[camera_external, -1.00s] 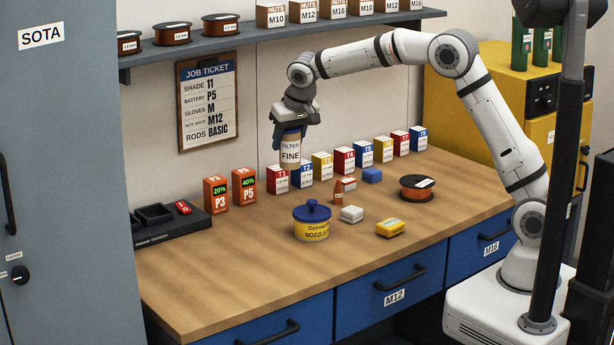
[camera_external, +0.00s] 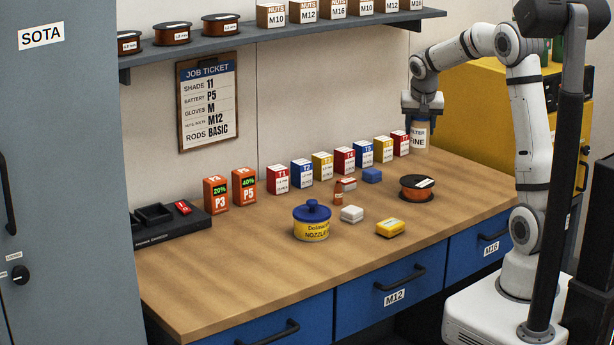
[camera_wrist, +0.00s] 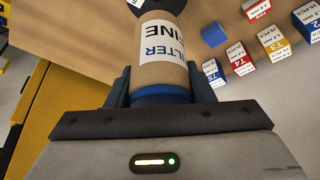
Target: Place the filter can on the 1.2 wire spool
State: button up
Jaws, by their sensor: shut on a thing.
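The filter can (camera_external: 419,138) is a tan cylinder with a white label reading "FINE". My gripper (camera_external: 421,118) is shut on its upper end and holds it upright above the bench's far right part. In the wrist view the can (camera_wrist: 162,45) sits between both fingers, its blue end at my gripper (camera_wrist: 160,90). A wire spool (camera_external: 417,188) with dark flanges and copper wire lies flat on the bench, below and in front of the can, apart from it. A dark round edge (camera_wrist: 145,5) shows past the can in the wrist view. The spool's label is too small to read.
A row of coloured boxes (camera_external: 345,160) lines the bench's back. More spools (camera_external: 173,34) sit on the shelf. The front left bench is clear.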

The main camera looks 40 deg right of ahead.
aim_at(421, 130)
notch_tip(421, 130, down, 8)
jog(key=shift+f+p, duration=0.1)
jog(key=shift+p, duration=0.2)
jog(key=o, duration=1)
jog(key=shift+w+f, duration=0.1)
jog(key=shift+a+r, duration=0.1)
jog(key=shift+r, duration=0.4)
jog(key=b+v, duration=0.1)
jog(key=v, duration=0.9)
jog(key=shift+s+r, duration=0.25)
jog(key=shift+r, duration=0.1)
jog(key=shift+s+a+r, duration=0.2)
jog(key=s+a+f+n+y, duration=0.1)
jog(key=s+a+n, duration=0.1)
jog(key=s, duration=0.6)
jog(key=s+a+f+n+y, duration=0.1)
jog(key=s+a+n, duration=0.2)
jog(key=s+a, duration=0.2)
jog(key=s+a+f+n+y, duration=0.1)
jog(key=s+a+f+n, duration=0.1)
jog(key=s, duration=0.9)
jog(key=shift+a+n, duration=0.6)
jog(key=shift+a, duration=0.5)
